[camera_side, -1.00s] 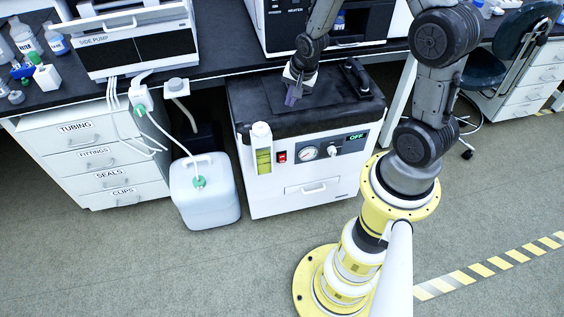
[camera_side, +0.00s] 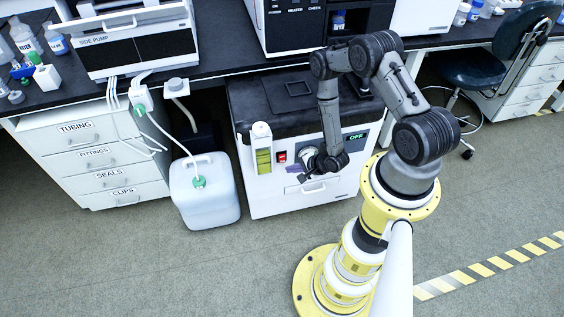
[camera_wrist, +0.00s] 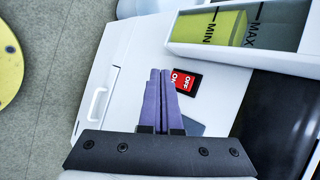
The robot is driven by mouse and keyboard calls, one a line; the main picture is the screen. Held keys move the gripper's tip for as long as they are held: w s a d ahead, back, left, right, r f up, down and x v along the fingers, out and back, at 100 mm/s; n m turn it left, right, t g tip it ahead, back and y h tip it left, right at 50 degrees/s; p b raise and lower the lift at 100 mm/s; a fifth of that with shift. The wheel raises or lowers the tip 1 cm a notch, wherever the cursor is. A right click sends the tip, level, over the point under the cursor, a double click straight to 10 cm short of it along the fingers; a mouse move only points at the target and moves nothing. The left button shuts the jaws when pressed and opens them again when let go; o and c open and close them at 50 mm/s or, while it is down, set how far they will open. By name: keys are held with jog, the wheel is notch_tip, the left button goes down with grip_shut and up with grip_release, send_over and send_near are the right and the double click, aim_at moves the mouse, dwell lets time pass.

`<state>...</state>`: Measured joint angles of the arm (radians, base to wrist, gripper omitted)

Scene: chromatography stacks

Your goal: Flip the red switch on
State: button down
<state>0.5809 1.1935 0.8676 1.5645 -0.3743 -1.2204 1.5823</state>
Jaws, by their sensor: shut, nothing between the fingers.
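The red switch (camera_side: 282,157) is on the front panel of the white machine (camera_side: 262,190), right of the level tube. In the wrist view the red switch (camera_wrist: 187,82) shows ON and OFF lettering, just beyond and right of my fingertips. My gripper (camera_side: 292,168) is low in front of the panel, just below and right of the switch. Its purple fingers (camera_wrist: 160,75) are shut together and empty. I cannot tell whether they touch the panel. The display (camera_side: 356,138) reads OFF. My gripper hides much of the gauge.
The level tube (camera_side: 262,148) with yellow-green liquid and MIN and MAX marks (camera_wrist: 235,27) stands close beside the switch. A drawer handle (camera_wrist: 96,112) is below on the panel. A white jug (camera_side: 204,190) stands on the floor at left.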

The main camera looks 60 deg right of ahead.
aim_at(282, 159)
jog(key=s+a+f+m+t, duration=0.1)
jog(key=s+a+f+t, duration=0.1)
jog(key=s+a+t, duration=0.1)
jog(key=shift+s+a, duration=0.35)
jog(key=shift+a, duration=0.5)
jog(key=shift+w+d, duration=0.1)
jog(key=w+d+f, duration=0.1)
jog(key=w+d, duration=0.5)
jog(key=shift+w+d, duration=0.1)
dwell(2.0)
jog(key=shift+w+d, duration=0.2)
jog(key=shift+d, duration=0.05)
jog(key=shift+w+d+f, duration=0.1)
jog(key=shift+w+d, duration=0.1)
jog(key=shift+w, duration=0.05)
dwell(0.6)
jog(key=shift+s+a, duration=0.1)
dwell(0.4)
jog(key=shift+s+a, duration=0.45)
